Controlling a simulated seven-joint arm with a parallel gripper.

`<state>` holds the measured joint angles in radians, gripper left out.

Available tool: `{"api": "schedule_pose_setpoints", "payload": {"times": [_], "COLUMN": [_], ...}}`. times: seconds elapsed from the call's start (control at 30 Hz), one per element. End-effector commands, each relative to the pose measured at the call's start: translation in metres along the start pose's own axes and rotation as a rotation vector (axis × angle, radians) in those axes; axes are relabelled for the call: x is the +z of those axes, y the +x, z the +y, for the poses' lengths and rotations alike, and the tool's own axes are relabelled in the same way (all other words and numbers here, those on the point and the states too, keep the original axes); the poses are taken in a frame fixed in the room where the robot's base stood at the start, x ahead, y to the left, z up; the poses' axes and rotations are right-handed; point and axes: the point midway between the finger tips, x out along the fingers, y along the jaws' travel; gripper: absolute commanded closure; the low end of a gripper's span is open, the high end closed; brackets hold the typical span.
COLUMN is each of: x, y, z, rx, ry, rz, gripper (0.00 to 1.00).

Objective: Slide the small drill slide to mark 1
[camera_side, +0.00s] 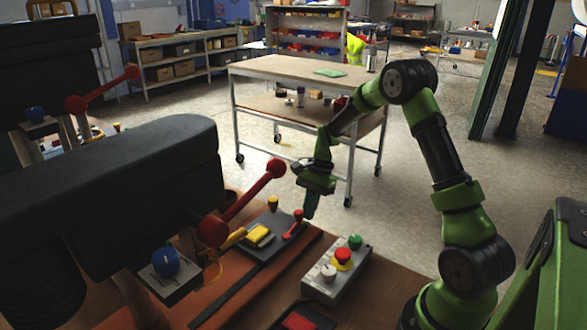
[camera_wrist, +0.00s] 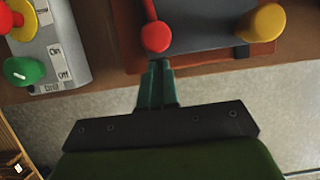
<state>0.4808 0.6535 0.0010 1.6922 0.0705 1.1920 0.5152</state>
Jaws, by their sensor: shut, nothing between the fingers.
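A dark flat plate (camera_side: 262,246) lies on the bench and carries a yellow block (camera_side: 258,236), a yellow knob (camera_side: 272,203) and a small red lever with a ball end (camera_side: 297,216). I cannot tell which of these parts is the small drill slide, and no mark 1 is readable. In the wrist view the plate (camera_wrist: 205,25), red ball (camera_wrist: 156,36) and yellow knob (camera_wrist: 263,23) show at the top. My gripper (camera_side: 309,214) is shut and empty, pointing down just right of the red ball. In the wrist view its fingertips (camera_wrist: 160,66) are close below the ball; contact is unclear.
A large dark machine head (camera_side: 130,180) with a long red lever (camera_side: 243,203) fills the left. Open floor lies beyond the bench edge.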

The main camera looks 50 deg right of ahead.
Motion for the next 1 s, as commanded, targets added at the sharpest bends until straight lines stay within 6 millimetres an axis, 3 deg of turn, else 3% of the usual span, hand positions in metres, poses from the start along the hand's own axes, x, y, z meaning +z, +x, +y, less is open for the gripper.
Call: {"api": "schedule_pose_setpoints", "payload": {"times": [0.23, 0.7, 1.0], "x": [0.026, 0.115, 0.142], "y": [0.01, 0.046, 0.058], "z": [0.0, 0.001, 0.001], "rx": [0.002, 0.004, 0.003], "ry": [-0.005, -0.005, -0.001], "rz": [-0.001, -0.002, -0.001], "gripper": [1.0, 1.0, 1.0]}}
